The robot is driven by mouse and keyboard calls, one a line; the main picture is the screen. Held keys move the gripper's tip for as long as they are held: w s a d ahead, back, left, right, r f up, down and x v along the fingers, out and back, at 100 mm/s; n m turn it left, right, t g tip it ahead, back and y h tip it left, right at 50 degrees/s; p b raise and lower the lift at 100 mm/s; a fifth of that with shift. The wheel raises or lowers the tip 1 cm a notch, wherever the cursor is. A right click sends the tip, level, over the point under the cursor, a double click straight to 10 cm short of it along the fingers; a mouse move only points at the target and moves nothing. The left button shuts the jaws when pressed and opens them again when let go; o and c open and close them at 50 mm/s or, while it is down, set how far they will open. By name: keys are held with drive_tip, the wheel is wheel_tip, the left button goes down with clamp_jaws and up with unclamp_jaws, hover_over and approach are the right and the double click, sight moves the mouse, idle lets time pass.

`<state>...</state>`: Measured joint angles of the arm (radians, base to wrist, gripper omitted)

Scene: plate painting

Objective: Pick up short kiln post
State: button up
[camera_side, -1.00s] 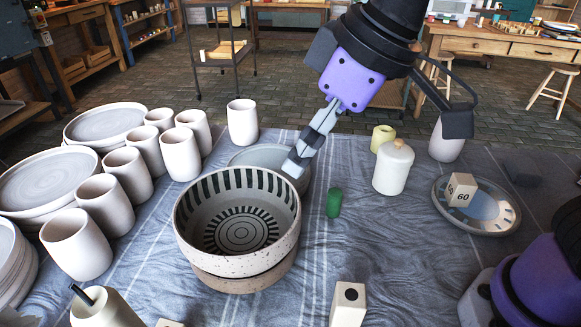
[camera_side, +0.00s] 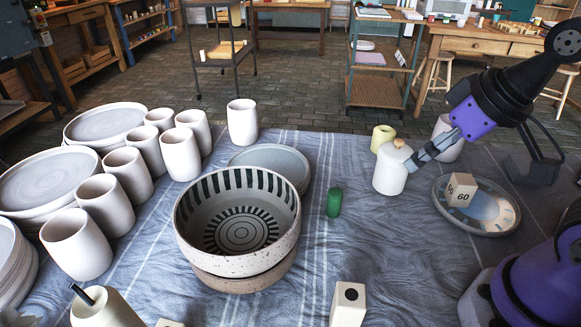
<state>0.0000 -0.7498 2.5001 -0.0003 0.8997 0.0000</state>
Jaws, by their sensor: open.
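No object is plainly marked as the short kiln post. A short pale yellow hollow cylinder (camera_side: 383,138) stands behind the white lidded jar (camera_side: 389,178) and may be it; the jar hides part of its lower side. A short green cylinder (camera_side: 334,203) stands upright right of the striped bowl. A cream block with a black dot (camera_side: 348,304) is at the front. My gripper (camera_side: 413,162) is open, with its fingers pointing down-left beside the jar's right side. I cannot tell whether they touch the jar. No object shows between the fingers.
The large striped bowl (camera_side: 192,240) stands mid-table, with a grey plate (camera_side: 290,158) behind it. Several cups and stacked plates fill the left. A plate (camera_side: 497,228) with a block marked 60 (camera_side: 462,190) lies right. Cloth between the bowl and that plate is mostly free.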

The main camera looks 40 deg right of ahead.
drive_tip(key=w+a+r+n+y, duration=0.1)
drive_tip(key=w+a+r+n, duration=0.15)
drive_tip(key=w+a, duration=0.5)
drive_tip(key=n+g+y, duration=0.2)
drive_tip(key=n, duration=0.4)
approach(165, 321)
drive_tip(key=f, duration=0.1)
drive_tip(key=a+f, duration=0.1)
drive_tip(key=f, duration=0.1)
drive_tip(key=a+f, duration=0.1)
drive_tip(key=shift+w+f, duration=0.2)
drive_tip(key=shift+f, duration=0.1)
drive_tip(key=shift+x, duration=2.7)
drive_tip(key=shift+s, duration=0.1)
clamp_jaws()
